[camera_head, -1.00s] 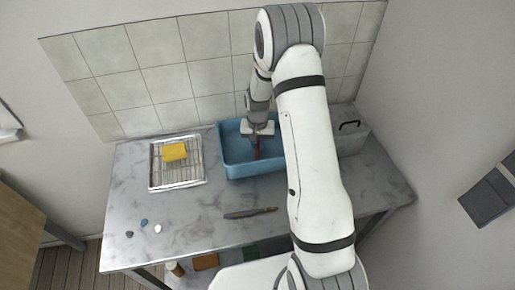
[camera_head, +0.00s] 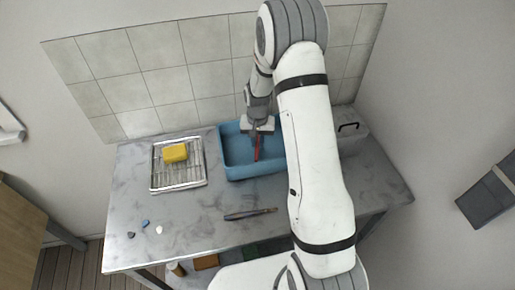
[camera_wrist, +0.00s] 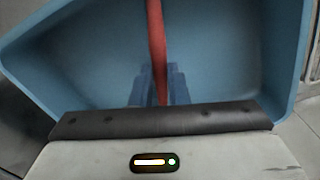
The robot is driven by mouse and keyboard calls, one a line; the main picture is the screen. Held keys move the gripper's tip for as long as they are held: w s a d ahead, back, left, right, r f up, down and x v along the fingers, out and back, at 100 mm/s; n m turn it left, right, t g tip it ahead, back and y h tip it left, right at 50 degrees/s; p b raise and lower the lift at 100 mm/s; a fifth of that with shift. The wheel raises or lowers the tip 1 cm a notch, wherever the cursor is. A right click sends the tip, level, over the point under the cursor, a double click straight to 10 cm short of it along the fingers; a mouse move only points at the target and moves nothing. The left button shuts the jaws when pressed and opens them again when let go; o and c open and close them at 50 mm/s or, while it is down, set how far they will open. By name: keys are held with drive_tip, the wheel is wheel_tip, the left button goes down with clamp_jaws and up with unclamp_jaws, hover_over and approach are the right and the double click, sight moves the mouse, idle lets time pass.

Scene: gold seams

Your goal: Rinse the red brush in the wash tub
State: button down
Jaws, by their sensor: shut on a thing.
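The red brush (camera_head: 257,149) is held by my gripper (camera_head: 256,133), which is shut on it over the blue wash tub (camera_head: 240,173). In the wrist view the red brush (camera_wrist: 157,50) runs from the top edge down between the fingers of my gripper (camera_wrist: 158,88). The blue walls and floor of the tub (camera_wrist: 75,60) surround it there. The far end of the brush is out of the wrist view. I cannot tell whether the brush touches the tub's floor or any water. My arm hides the tub's right side in the head view.
A wire rack on a tray (camera_head: 180,183) stands left of the tub with a yellow sponge (camera_head: 175,153) on it. A dark slim tool (camera_head: 250,214) and several small pebbles (camera_head: 145,223) lie in front. A grey box with a handle (camera_head: 352,138) stands right.

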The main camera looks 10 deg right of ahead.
sight(258, 143)
drive_tip(key=shift+r+p, duration=1.6)
drive_tip(key=shift+r, duration=2.1)
wheel_tip(258, 143, up, 4)
drive_tip(key=shift+f+p, duration=0.1)
drive_tip(key=shift+p, duration=0.8)
